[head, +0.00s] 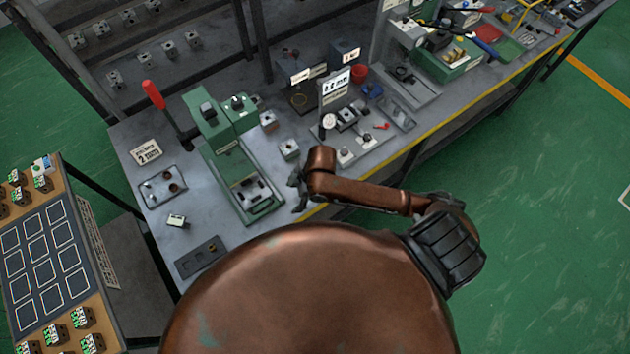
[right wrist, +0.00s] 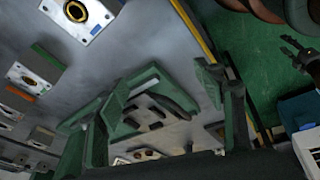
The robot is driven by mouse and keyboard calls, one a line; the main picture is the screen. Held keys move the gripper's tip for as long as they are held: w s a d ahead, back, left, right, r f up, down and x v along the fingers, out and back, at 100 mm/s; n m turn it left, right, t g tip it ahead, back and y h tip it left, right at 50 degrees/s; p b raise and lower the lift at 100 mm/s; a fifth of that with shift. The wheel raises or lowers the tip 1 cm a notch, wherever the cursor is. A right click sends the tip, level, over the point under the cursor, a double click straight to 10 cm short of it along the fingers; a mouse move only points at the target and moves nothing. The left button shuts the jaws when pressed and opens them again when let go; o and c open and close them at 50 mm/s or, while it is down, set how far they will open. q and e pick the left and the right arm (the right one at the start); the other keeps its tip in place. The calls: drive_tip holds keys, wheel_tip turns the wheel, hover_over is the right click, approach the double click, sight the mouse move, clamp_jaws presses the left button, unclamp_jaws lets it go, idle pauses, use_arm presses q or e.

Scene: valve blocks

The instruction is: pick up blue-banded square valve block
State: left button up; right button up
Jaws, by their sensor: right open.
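My right gripper (head: 298,192) is over the bench's front edge, right of the green press. In the right wrist view its fingers (right wrist: 165,92) stand apart with nothing between them; a green frame shows beyond. Small square grey blocks stand on the bench, one beside the press (head: 289,149) and another behind it (head: 268,121). In the right wrist view a pale block with a brass bore (right wrist: 78,14) and one with a green band (right wrist: 38,68) lie left of the fingers. A dark claw at that view's right edge may be my left gripper.
The green press (head: 235,170) stands on the grey bench (head: 212,215). A gauge stand (head: 329,122) and small parts are to its right. A board with outlined squares (head: 42,262) and several blocks is at left. Green floor (head: 535,190) is open at right.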

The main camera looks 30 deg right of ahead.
drive_tip(key=d+n, duration=0.1)
drive_tip(key=w+d+n+h, duration=0.1)
drive_tip(key=w+d+n+g, duration=0.1)
drive_tip(key=shift+w+d+r+h, duration=0.15)
drive_tip(key=shift+w+d+h, duration=0.1)
drive_tip(key=shift+h, duration=0.05)
drive_tip(key=shift+n+g+h, duration=0.7)
drive_tip(key=shift+h, duration=0.1)
drive_tip(key=d, duration=0.2)
drive_tip(key=w+d+r, duration=0.1)
drive_tip(key=d, duration=0.3)
drive_tip(key=shift+w+d+r, duration=0.1)
drive_tip(key=shift+w+r, duration=0.15)
drive_tip(key=shift+r, duration=0.05)
drive_tip(key=shift+d+f, duration=0.15)
drive_tip(key=shift+f, duration=0.1)
drive_tip(key=shift+d+f, duration=0.15)
drive_tip(key=shift+f, duration=3.45)
drive_tip(key=shift+s, duration=0.1)
drive_tip(key=shift+c, duration=0.6)
drive_tip(key=c, duration=1.4)
drive_tip(key=shift+c, duration=0.7)
drive_tip(key=shift+r, duration=0.25)
